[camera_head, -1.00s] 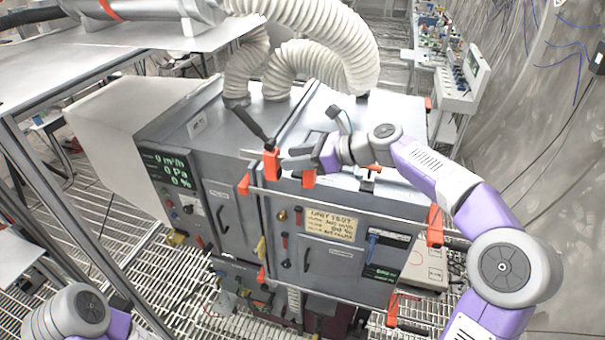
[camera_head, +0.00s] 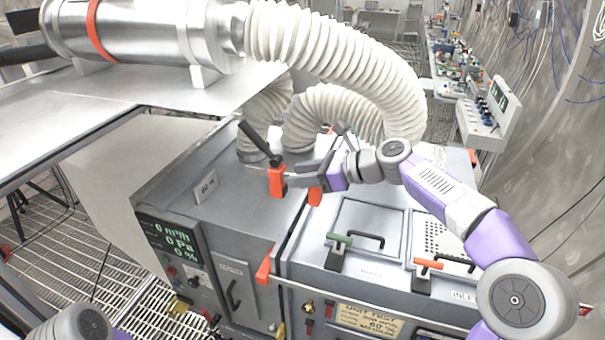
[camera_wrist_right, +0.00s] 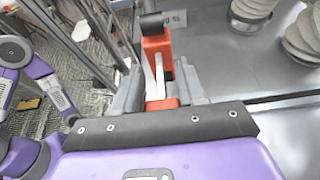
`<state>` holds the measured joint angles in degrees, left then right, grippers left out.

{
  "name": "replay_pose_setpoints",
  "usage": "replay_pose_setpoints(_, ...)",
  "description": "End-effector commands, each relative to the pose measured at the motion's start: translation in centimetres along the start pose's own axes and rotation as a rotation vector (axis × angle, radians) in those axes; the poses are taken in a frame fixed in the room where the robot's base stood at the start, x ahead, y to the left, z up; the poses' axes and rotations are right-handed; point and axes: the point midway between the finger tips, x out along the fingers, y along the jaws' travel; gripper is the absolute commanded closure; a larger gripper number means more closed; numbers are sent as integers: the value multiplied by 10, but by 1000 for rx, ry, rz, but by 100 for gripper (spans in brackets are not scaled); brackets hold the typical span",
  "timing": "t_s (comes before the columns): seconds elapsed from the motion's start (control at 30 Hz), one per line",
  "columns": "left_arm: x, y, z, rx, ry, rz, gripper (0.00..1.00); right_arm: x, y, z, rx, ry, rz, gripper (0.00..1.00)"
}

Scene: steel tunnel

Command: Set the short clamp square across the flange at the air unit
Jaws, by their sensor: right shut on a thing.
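My right gripper (camera_head: 305,180) is shut on a clamp with orange jaws (camera_head: 276,181) and a black handle (camera_head: 254,139). It holds the clamp over the top of the grey air unit (camera_head: 228,193), left of the hatches. In the right wrist view the clamp's orange body (camera_wrist_right: 157,55) stands between the grey fingers (camera_wrist_right: 158,92). A seam with a raised edge (camera_head: 291,232), perhaps the flange, runs between the unit's two sections, below the clamp. I cannot tell whether the clamp touches it. My left gripper is out of view; only part of that arm shows at the lower left.
Ribbed white hoses (camera_head: 340,50) rise behind the clamp, close to the gripper. Smaller clamps with green (camera_head: 340,239) and orange (camera_head: 429,264) handles sit by the lidded hatches. A metal table (camera_head: 60,115) stands left.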

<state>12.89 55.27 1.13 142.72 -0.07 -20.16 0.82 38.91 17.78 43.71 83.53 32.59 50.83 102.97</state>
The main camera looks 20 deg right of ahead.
Motion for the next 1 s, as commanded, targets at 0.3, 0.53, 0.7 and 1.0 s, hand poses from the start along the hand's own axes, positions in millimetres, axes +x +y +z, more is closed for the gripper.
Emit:
replay_pose_setpoints(0.3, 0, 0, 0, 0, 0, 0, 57, -1, 1, 4, -4, -16, -2, 100)
replay_pose_setpoints(0.53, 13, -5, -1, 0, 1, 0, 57, 6, 0, -13, -2, -16, -1, 100)
replay_pose_setpoints(0.7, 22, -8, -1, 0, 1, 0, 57, 12, 0, -27, -3, -15, -2, 100)
replay_pose_setpoints(1.0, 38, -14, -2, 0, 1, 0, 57, 21, 0, -50, -3, -16, -1, 100)
